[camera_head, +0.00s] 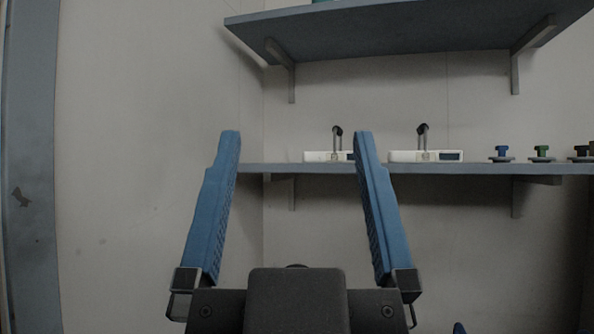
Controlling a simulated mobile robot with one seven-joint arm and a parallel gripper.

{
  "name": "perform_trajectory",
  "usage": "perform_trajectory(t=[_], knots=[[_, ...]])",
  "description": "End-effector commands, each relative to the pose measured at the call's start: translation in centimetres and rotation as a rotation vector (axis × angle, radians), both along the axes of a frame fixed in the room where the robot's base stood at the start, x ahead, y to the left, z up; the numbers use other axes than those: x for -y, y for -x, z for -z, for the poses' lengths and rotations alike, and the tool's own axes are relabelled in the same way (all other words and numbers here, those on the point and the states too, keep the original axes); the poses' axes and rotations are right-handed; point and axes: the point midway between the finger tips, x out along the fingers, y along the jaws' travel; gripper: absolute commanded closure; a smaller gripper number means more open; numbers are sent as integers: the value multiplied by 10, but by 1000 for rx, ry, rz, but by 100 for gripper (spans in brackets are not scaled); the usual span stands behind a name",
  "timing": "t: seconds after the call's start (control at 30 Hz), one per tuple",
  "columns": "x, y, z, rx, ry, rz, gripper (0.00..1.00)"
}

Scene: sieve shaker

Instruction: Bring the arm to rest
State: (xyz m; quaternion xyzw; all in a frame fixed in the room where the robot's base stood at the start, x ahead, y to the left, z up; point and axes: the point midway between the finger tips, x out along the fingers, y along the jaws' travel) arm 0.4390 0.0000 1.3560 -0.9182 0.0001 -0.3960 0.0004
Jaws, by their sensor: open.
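My gripper (297,146) stands in the lower middle of the head view with its two blue fingers pointing up. Nothing is held. The right finger overlaps the shelf and the edge of a white device in the picture; I cannot tell the distance to them. The rest of my arm is hidden below the frame.
The lower shelf (480,169) holds two white devices with dark upright hooks, one left (318,156) and one right (405,156), and several small colored-knob items (502,153) at right. An upper shelf (410,32) hangs above. The wall at left is bare.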

Motion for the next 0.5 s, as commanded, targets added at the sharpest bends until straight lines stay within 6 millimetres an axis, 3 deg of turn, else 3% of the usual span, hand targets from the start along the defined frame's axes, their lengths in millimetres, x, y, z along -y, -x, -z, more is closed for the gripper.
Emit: perform_trajectory(t=[0.27,0.37,0.5], knots=[[0,-1,-9,-2,1,0,6],[0,-1,-26,-2,1,0,6],[0,-1,-63,-2,1,0,6]])
